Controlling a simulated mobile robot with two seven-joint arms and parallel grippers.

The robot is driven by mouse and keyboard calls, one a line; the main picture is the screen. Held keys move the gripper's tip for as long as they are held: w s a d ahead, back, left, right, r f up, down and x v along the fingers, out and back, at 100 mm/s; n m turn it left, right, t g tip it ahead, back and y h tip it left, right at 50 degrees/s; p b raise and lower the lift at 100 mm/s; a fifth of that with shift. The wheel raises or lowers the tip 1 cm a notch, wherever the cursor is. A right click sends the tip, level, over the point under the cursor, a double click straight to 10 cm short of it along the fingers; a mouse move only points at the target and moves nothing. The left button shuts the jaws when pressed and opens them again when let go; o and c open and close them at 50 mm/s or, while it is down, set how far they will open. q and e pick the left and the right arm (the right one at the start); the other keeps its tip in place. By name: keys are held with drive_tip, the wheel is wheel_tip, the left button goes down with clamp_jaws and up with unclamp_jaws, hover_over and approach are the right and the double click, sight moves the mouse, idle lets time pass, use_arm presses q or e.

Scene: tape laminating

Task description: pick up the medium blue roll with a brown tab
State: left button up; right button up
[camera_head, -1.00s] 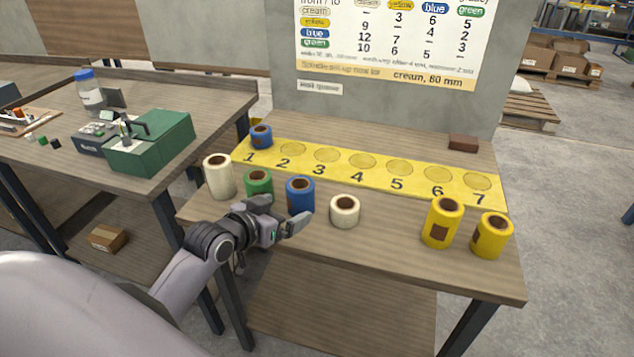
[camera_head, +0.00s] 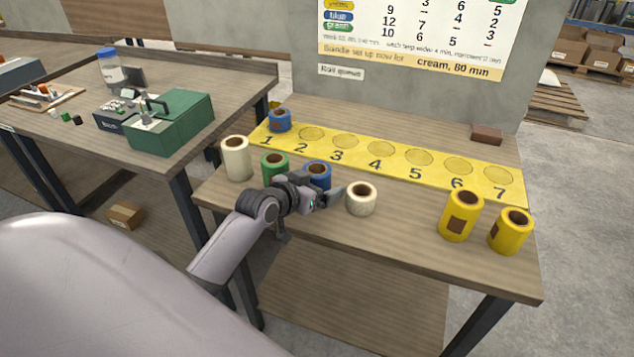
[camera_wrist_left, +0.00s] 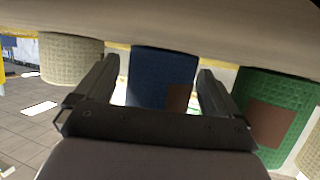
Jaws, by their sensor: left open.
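The medium blue roll (camera_head: 318,181) stands upright in the front row, between the green roll and the short cream roll, partly hidden by my gripper. In the left wrist view the blue roll (camera_wrist_left: 155,78) shows a brown tab (camera_wrist_left: 177,97) low on its side in the picture. My left gripper (camera_head: 325,195) is open at the front of this roll. In the wrist view its fingers (camera_wrist_left: 160,75) lie to either side of the roll, with gaps showing; I cannot tell how deep the roll sits between them. My right gripper is not in view.
The green roll (camera_head: 273,168) and short cream roll (camera_head: 361,199) stand close on either side. A tall cream roll (camera_head: 236,158) and two yellow rolls (camera_head: 459,216) stand further out. A smaller blue roll (camera_head: 279,120) sits at spot 1 of the yellow numbered strip (camera_head: 397,163).

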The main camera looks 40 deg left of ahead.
use_arm(q)
drive_tip(key=c, duration=1.1)
drive_tip(key=shift+r, duration=0.1)
